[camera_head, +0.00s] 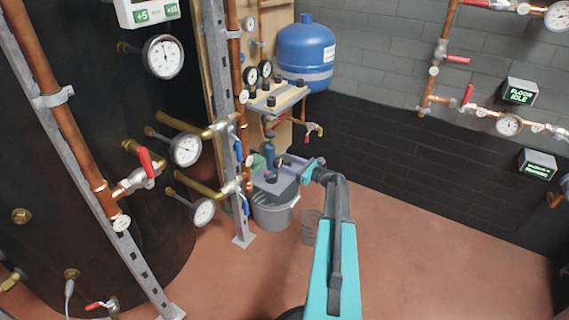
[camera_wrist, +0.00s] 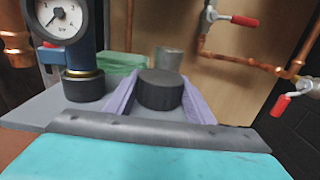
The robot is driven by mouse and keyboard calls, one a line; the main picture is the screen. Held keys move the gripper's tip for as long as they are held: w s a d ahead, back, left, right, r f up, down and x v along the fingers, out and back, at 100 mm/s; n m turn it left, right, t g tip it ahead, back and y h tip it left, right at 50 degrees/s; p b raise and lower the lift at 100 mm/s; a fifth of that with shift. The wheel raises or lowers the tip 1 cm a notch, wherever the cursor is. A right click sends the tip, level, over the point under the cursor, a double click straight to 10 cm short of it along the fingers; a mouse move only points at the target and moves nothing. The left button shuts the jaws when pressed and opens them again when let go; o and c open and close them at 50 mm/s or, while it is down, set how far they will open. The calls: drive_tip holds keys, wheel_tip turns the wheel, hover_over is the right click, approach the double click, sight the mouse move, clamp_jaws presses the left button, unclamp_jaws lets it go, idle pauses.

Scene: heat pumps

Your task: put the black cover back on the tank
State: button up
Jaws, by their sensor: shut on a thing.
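The black cover (camera_wrist: 160,90) is a round, ridged cap between the two purple fingers of my gripper (camera_wrist: 159,84) in the wrist view. My gripper is shut on it. In the head view my gripper (camera_head: 290,162) is over a grey flat-topped tank (camera_head: 268,190) at the foot of the pipework; the cover is hard to make out there. The tank's grey top (camera_wrist: 40,112) shows in the wrist view under and behind the fingers. My gripper hides the cover's underside, so I cannot tell whether it touches the tank.
A blue pump with a gauge (camera_wrist: 62,18) stands on the grey top, left of the cover. A green block (camera_wrist: 122,64) is behind.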

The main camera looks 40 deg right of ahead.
drive_tip(key=shift+r+p, duration=1.5)
drive_tip(key=shift+r, duration=0.45)
